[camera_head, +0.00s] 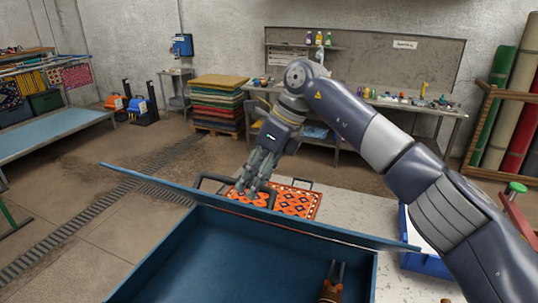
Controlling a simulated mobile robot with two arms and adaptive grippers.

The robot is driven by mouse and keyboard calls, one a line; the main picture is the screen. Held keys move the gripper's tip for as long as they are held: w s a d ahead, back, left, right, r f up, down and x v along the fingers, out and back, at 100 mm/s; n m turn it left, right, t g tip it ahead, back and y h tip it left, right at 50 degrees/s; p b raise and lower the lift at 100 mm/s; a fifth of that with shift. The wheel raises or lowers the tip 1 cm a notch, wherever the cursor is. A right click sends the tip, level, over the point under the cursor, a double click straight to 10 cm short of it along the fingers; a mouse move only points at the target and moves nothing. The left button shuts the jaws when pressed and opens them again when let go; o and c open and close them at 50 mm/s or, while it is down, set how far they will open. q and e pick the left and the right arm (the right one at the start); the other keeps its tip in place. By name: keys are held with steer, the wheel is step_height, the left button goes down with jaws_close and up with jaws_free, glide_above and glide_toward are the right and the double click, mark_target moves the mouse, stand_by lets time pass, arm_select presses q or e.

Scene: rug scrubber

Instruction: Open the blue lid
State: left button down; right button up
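The blue lid (330,233) is seen nearly edge-on as a long thin panel slanting across the picture. It stands raised along the far side of a blue box, and the box's blue inside (235,255) shows in front of it. A dark handle (212,179) sticks up behind the lid's upper edge. My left gripper is not in view.
An orange patterned rug (298,202) lies behind the lid. A brown object with two grey prongs (331,290) is inside the box. A blue bin (428,264) stands at right under my arm. Stacked rugs (217,103) and a workbench stand behind; open floor lies left.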

steer(key=shift+w+d+r, duration=0.2)
steer(key=shift+r, duration=0.05)
steer(key=shift+w+d+r, duration=1.2)
steer(key=shift+d+r, duration=0.1)
